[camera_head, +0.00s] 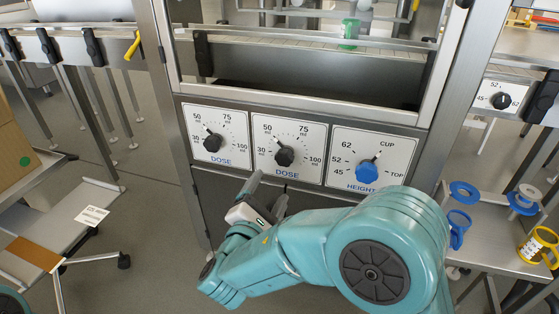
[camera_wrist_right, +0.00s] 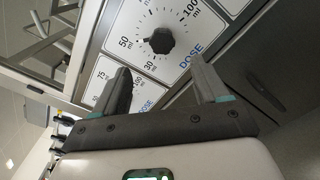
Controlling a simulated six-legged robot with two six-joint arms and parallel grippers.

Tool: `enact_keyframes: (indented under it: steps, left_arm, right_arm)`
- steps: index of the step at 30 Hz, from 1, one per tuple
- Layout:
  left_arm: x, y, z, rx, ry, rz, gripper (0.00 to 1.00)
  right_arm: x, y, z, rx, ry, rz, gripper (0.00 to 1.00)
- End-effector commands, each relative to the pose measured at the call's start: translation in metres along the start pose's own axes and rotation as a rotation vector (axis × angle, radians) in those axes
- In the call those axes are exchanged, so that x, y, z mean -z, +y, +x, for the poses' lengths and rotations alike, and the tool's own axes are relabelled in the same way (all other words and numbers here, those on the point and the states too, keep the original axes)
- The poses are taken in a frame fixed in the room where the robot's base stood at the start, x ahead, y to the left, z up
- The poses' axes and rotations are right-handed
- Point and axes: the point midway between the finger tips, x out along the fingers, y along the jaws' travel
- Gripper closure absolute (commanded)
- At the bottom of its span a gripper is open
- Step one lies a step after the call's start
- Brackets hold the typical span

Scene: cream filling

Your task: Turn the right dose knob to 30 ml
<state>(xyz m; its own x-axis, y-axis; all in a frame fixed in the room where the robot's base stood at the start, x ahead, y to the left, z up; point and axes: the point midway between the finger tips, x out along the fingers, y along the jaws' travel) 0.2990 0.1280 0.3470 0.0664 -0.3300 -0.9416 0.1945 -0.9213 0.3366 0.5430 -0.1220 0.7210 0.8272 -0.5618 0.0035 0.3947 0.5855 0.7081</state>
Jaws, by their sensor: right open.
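The right dose knob (camera_head: 285,157) is a black knob on a white dial panel in the head view, between the left dose knob (camera_head: 212,143) and the blue height knob (camera_head: 367,173). Its pointer appears to point at about 50. The right dose knob (camera_wrist_right: 161,41) also shows in the wrist view, beyond the fingertips, with its pointer towards the 50 mark. My right gripper (camera_head: 269,188) is open and empty, just below and in front of the right dose panel, apart from the knob. The wrist view shows the open right gripper (camera_wrist_right: 159,63) too. My left gripper is not in view.
The dials sit on a steel machine front, below an opening with a metal rim (camera_head: 310,100). The floor between is clear.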

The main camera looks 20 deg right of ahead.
Motion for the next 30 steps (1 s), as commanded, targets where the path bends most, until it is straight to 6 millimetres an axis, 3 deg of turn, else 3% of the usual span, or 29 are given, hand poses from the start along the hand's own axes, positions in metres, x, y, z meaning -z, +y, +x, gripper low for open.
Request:
enact_keyframes:
  steps: [9, 15, 21, 29, 30]
  left_arm:
    - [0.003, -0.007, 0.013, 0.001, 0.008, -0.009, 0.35]
    - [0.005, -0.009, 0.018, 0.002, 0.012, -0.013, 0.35]
    - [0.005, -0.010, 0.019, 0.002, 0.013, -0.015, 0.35]
    - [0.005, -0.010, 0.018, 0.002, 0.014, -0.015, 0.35]
    - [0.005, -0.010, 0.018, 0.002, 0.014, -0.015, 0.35]
  right_arm:
    - [0.000, -0.005, 0.079, 0.006, -0.003, 0.000, 0.27]
    - [0.002, -0.002, 0.116, 0.002, 0.001, 0.000, 0.27]
    - [0.003, 0.001, 0.132, 0.001, 0.003, -0.001, 0.27]
    - [0.004, 0.002, 0.133, 0.000, 0.004, -0.002, 0.27]
    - [0.004, 0.002, 0.133, 0.000, 0.004, -0.002, 0.33]
